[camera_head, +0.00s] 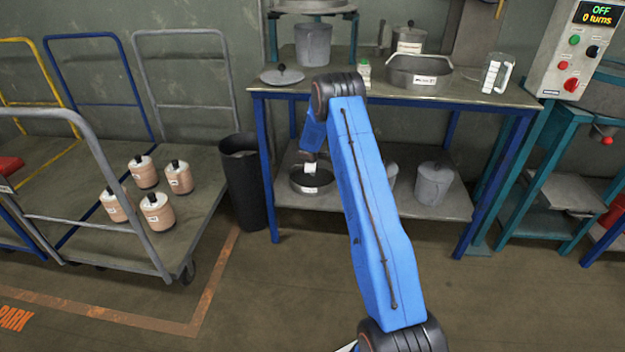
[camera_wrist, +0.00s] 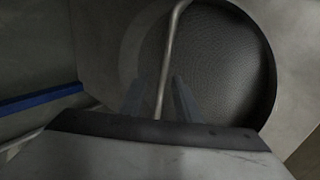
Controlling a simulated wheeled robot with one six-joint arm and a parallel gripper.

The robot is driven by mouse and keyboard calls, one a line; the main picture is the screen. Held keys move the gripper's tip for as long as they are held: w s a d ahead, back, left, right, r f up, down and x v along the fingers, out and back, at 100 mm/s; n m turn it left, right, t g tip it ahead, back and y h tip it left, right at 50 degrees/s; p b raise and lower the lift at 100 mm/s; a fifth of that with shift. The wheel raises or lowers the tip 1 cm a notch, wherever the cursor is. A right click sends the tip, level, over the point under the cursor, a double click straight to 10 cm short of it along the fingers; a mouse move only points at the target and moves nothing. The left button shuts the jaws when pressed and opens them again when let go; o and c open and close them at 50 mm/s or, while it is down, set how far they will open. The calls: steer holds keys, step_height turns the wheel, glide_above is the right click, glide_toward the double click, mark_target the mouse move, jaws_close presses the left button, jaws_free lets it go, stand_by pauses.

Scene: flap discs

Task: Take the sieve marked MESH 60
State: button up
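A round dark sieve (camera_head: 300,186) with a pale label sits on the lower shelf, below my gripper (camera_head: 311,158); its lettering is too small to read. In the wrist view the sieve's mesh (camera_wrist: 225,60) fills the upper right, with a thin bar handle (camera_wrist: 170,45) arching over it. My gripper (camera_wrist: 159,88) has its two fingers apart, one on each side of the handle, with gaps visible.
The blue-legged table (camera_head: 405,98) overhangs the lower shelf (camera_head: 440,209). A trolley (camera_head: 195,215) with several jars stands further left.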

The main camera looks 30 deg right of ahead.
steer(key=shift+x, duration=0.8)
jaws_close()
steer(key=shift+r, duration=0.1)
steer(key=shift+r, duration=1.75)
steer(key=s+a, duration=0.3)
steer(key=s, duration=0.2)
steer(key=s+a, duration=0.3)
steer(key=s, duration=0.2)
steer(key=s+a, duration=0.4)
steer(key=s, duration=0.1)
steer(key=shift+f, duration=0.1)
